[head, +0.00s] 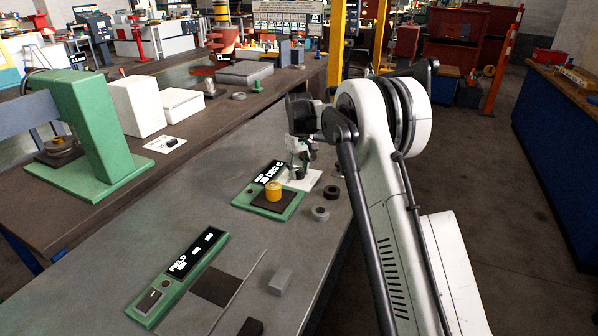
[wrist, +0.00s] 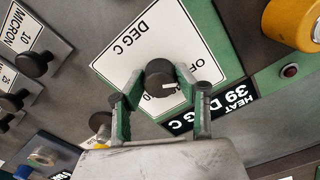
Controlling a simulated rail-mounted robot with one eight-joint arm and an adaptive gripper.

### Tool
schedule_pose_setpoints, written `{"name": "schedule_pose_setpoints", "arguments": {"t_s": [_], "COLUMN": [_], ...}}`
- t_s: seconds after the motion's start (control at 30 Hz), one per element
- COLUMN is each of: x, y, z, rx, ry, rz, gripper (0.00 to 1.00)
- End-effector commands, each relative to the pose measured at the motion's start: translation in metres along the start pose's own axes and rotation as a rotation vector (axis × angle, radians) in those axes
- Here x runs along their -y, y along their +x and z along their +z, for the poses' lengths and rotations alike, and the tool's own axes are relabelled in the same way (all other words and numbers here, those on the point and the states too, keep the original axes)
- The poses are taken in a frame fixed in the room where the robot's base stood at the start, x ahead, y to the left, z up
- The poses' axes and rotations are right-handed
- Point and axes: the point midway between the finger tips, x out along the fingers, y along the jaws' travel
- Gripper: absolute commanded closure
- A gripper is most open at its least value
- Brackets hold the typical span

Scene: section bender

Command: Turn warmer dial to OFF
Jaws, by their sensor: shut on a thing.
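The warmer is a green-framed unit (head: 240,198) with a black display reading DEG C in the head view. In the wrist view its display (wrist: 220,103) reads HEAT 39 DEG C. The black round dial (wrist: 158,74) sits on a white DEG C plate (wrist: 135,42); its white mark points to the right in that view. An OF... label (wrist: 190,64) shows right of the dial, partly covered. My gripper (wrist: 160,95) has its green fingers on either side of the dial and is shut on it. In the head view my gripper (head: 300,168) reaches down at the white plate.
A yellow cylinder (head: 272,191) stands on the warmer, close to my gripper. Dark and grey rings (head: 320,213) lie to the right. A FIELD panel (head: 180,275) and a grey block (head: 280,281) are nearer. Black knobs on MICRON plates (wrist: 33,64) show left in the wrist view.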

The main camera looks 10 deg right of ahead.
Motion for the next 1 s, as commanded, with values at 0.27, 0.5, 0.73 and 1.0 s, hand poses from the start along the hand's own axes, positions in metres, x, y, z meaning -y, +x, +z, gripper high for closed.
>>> {"name": "schedule_pose_setpoints", "arguments": {"t_s": [0.27, 0.5, 0.73, 1.0], "x": [0.0, 0.0, 0.0, 0.0], "y": [-0.001, 0.0, -0.005, -0.048], "z": [0.0, 0.0, 0.0, 0.0], "rx": [-0.001, 0.0, 0.0, 0.0], "ry": [0.0, 0.0, 0.001, 0.001], "rz": [0.0, 0.0, 0.0, 0.0], "gripper": [0.67, 0.51, 0.51, 0.51]}}
